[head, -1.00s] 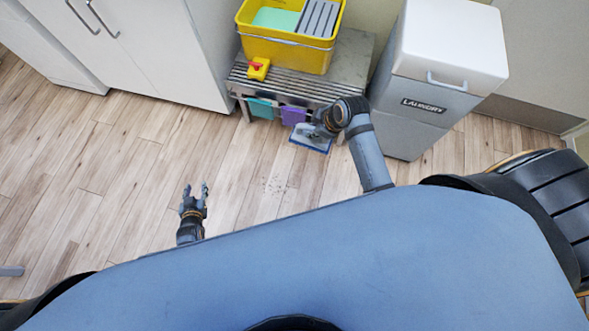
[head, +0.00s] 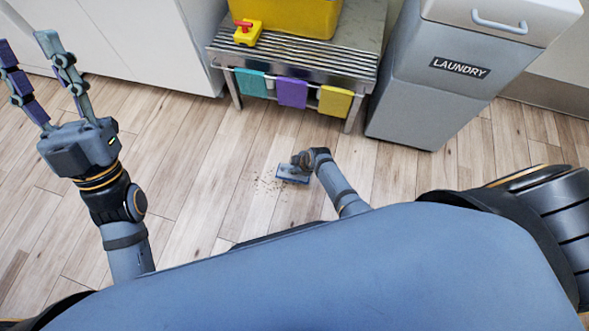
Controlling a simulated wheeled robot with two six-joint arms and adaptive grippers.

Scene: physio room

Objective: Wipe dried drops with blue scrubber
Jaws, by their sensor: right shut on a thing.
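The blue scrubber (head: 291,178) is low at the wooden floor, held in my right gripper (head: 303,164), which is shut on it. The dried drops (head: 263,187) are a patch of small dark specks on the floor, just left of the scrubber and touching its left side in the picture. Part of the patch may be hidden under the scrubber. My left gripper (head: 50,82) is raised at the left, its fingers spread open and empty, well away from the drops.
A metal slatted bench (head: 300,62) stands behind, with teal, purple (head: 292,92) and yellow cloths hanging from its rail. A yellow bucket (head: 290,14) and a red-yellow item (head: 247,32) are on it. A grey laundry bin (head: 430,90) stands right. Floor at left is clear.

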